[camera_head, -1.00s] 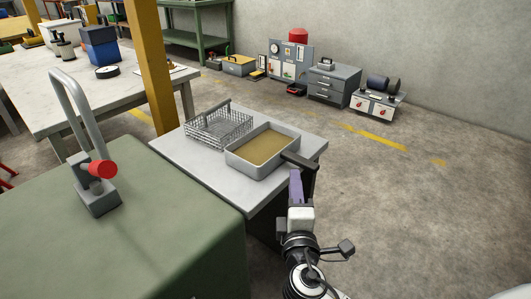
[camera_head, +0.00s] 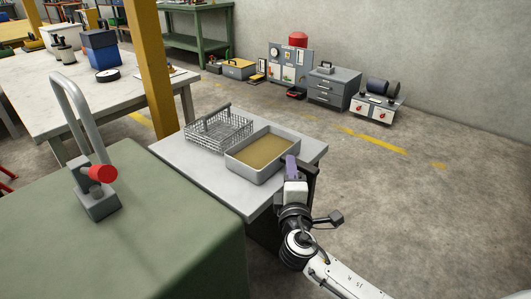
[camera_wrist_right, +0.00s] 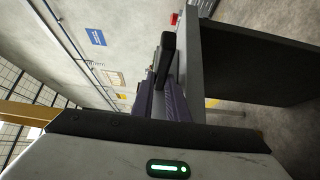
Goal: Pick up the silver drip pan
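The silver drip pan (camera_head: 262,173) is a shallow rectangular pan holding brownish-yellow contents. It sits level on the small light-topped table (camera_head: 193,178) in the head view. My right gripper (camera_head: 291,164) has purple fingers and is at the pan's right end, by its dark handle, whose bar is now mostly hidden. In the right wrist view the purple fingers (camera_wrist_right: 158,98) are close to a black bar (camera_wrist_right: 166,60), likely that handle. Whether they touch or grip it cannot be told. My left gripper is in neither view.
A wire basket (camera_head: 219,130) stands on the same table, just left of the pan. A green bench (camera_head: 150,245) with a red-knobbed lever device (camera_head: 100,190) is at the left front. A yellow post (camera_head: 154,70) rises behind the table. The floor at right is clear.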

